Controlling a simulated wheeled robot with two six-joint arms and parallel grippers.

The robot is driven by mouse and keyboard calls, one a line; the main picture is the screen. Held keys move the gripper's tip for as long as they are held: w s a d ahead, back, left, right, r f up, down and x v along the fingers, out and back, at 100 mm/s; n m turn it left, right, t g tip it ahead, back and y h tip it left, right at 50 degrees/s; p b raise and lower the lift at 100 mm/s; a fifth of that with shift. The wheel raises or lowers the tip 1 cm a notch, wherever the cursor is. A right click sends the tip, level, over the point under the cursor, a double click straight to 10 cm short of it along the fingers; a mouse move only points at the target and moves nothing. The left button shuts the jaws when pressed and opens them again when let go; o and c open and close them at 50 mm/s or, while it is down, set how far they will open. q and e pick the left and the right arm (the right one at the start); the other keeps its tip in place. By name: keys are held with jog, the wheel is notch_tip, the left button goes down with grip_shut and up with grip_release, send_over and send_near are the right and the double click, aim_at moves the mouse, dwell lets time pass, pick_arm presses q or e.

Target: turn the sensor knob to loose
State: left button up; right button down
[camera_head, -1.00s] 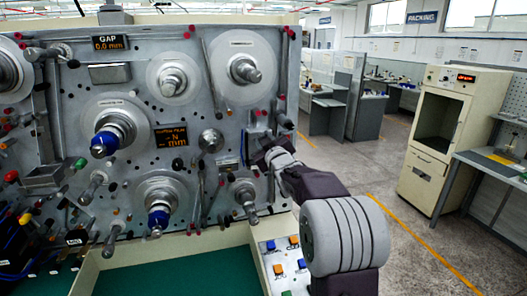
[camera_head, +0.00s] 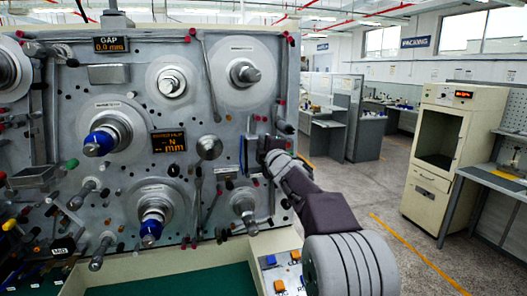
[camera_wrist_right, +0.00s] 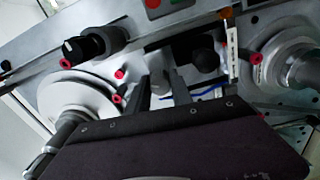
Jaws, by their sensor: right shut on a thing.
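My right gripper (camera_head: 262,152) is at the right edge of the grey machine panel (camera_head: 135,72), among small rods and knobs. In the right wrist view its two dark fingers (camera_wrist_right: 160,90) point up at the panel. My left gripper is not in view.
Several spindles project from the panel, including blue-tipped ones (camera_head: 99,143). Red-tipped rods (camera_wrist_right: 119,74) stand close around my right gripper. A small box with blue and orange buttons (camera_head: 281,272) is below. Open floor and a cream cabinet (camera_head: 437,150) lie to the right.

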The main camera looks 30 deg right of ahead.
jog(key=n+b, duration=0.1)
jog(key=n, duration=0.3)
jog(key=shift+f, duration=0.15)
jog(key=shift+n, duration=1.1)
jog(key=shift+f, duration=0.1)
jog(key=c, duration=1.1)
grip_release()
jog(key=shift+c, duration=0.2)
jog(key=shift+a, duration=0.1)
jog(key=shift+s+b, duration=0.1)
jog(key=shift+b, duration=0.2)
